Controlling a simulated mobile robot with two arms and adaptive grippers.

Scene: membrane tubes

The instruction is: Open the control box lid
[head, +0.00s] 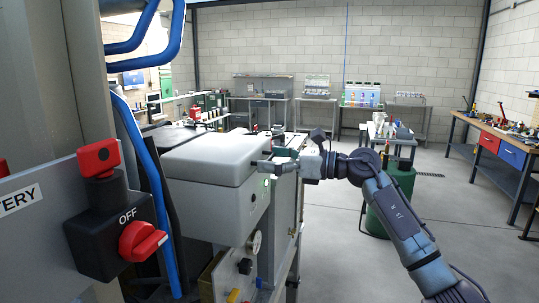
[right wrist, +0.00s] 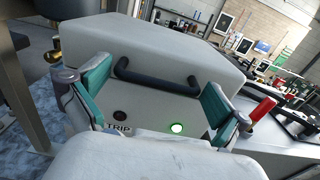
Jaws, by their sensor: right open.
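The control box (head: 228,206) is a pale grey box with a rounded white lid (head: 205,155), which sits down on it. My right gripper (head: 275,163) is at the lid's right-hand front side. In the right wrist view the lid (right wrist: 160,38) fills the upper middle and carries a black bar handle (right wrist: 156,82). The open right gripper (right wrist: 155,90) has its two teal-padded fingers spread on either side of the handle, with no grip visible. A glowing green light (right wrist: 176,128) and a dark round button by a TRIP label show below the handle. My left gripper is out of view.
A panel with a red-knobbed OFF switch (head: 115,222) and blue pipes (head: 150,170) stand close on the left. A green drum (head: 392,200) stands behind my right arm. A workbench (head: 500,150) lines the right wall. The floor at right is mostly clear.

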